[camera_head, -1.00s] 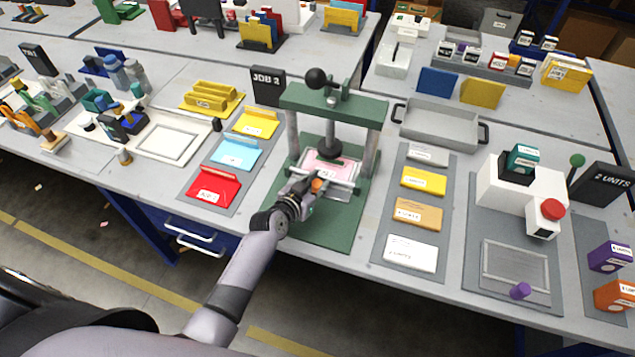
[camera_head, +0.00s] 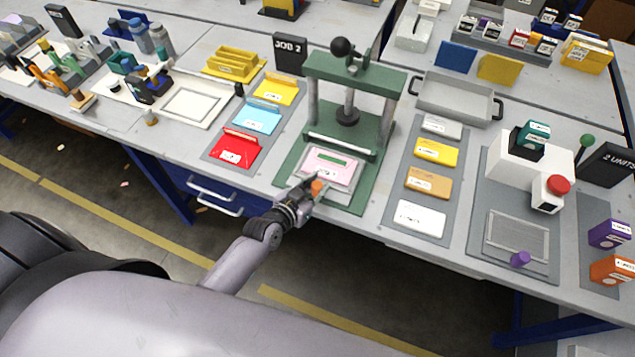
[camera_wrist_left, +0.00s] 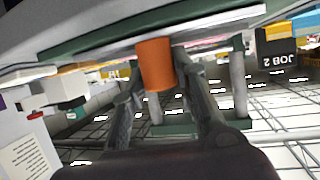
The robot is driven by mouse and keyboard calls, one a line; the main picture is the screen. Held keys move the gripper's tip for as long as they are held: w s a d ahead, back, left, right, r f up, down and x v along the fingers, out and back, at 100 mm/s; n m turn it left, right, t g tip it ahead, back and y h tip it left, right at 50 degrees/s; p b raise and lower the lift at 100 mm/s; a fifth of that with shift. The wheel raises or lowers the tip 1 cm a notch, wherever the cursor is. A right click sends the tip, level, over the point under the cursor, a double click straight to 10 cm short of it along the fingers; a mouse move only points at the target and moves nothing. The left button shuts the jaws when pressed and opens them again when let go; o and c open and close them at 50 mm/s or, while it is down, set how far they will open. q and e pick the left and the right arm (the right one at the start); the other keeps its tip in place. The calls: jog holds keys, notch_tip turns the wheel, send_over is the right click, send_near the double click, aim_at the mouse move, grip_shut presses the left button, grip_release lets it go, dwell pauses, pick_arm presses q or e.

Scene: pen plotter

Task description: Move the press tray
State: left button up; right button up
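The press tray (camera_head: 341,192) is a pale flat tray on the green base in front of the green press (camera_head: 355,75). A pink plate with a green strip (camera_head: 333,163) lies on it. An orange knob (camera_head: 318,187) stands at the tray's near-left side. My left gripper (camera_head: 312,193) has its fingers on either side of this knob and appears shut on it. In the left wrist view the orange knob (camera_wrist_left: 155,65) sits between the dark fingers. The press head is raised above its bed. My right gripper is not in view.
Red (camera_head: 234,150), blue and yellow plates lie on a grey mat left of the press. Another mat with several blocks (camera_head: 428,184) lies to its right. An empty grey bin (camera_head: 455,97) stands behind that mat. The table's front edge is close to the tray.

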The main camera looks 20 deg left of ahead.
pick_arm(q)
jog(key=o, duration=0.4)
jog(key=shift+s, duration=0.1)
jog(key=v, duration=1.2)
jog(key=shift+f, duration=0.15)
